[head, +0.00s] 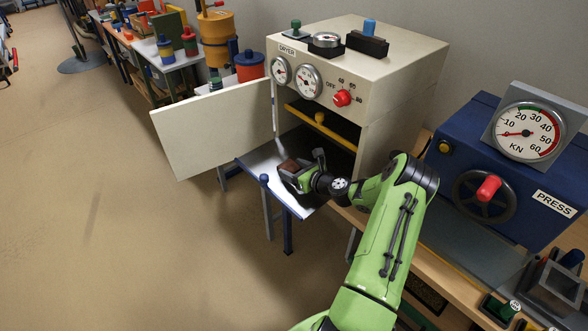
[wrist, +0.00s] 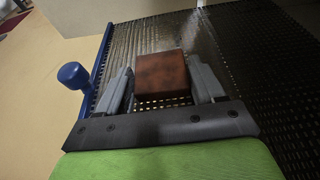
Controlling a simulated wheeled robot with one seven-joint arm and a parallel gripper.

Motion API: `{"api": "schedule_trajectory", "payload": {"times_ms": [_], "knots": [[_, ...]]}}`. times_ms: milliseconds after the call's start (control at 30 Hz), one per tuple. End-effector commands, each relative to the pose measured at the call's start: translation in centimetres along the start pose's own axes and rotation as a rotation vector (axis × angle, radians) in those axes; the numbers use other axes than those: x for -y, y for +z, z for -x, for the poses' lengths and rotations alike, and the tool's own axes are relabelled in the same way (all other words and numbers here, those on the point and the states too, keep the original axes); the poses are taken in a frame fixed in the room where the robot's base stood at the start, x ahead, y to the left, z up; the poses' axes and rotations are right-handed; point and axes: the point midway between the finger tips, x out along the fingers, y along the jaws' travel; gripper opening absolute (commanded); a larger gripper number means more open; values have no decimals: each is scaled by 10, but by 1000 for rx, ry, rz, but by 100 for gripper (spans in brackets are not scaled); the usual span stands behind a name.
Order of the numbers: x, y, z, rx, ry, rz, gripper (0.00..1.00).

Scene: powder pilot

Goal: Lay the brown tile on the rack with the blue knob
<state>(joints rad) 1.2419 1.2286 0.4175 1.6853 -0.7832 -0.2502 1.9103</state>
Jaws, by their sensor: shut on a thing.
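The brown tile (wrist: 162,73) is between the two fingers of my gripper (wrist: 161,88), which is shut on it. In the head view the tile (head: 288,166) shows just beyond my gripper (head: 298,172). Both are over the pulled-out rack with the blue knob (head: 264,178), outside the dryer's open front. The rack is a grey perforated sheet (wrist: 122,42) with a blue front edge, and its blue knob (wrist: 74,75) is at left in the wrist view. I cannot tell whether the tile touches the rack.
The dryer (head: 360,75) stands behind, its white door (head: 215,128) swung open to the left. A rack with a yellow knob (head: 319,117) sits inside, higher up. The blue press (head: 500,165) is at right. Open floor (head: 110,230) lies left.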

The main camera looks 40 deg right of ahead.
Motion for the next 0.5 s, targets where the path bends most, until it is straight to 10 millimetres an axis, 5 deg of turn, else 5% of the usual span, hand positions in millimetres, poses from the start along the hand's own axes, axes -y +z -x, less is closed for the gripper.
{"api": "schedule_trajectory", "payload": {"times_ms": [500], "knots": [[0,-15,-3,-9,1,-2,35]]}}
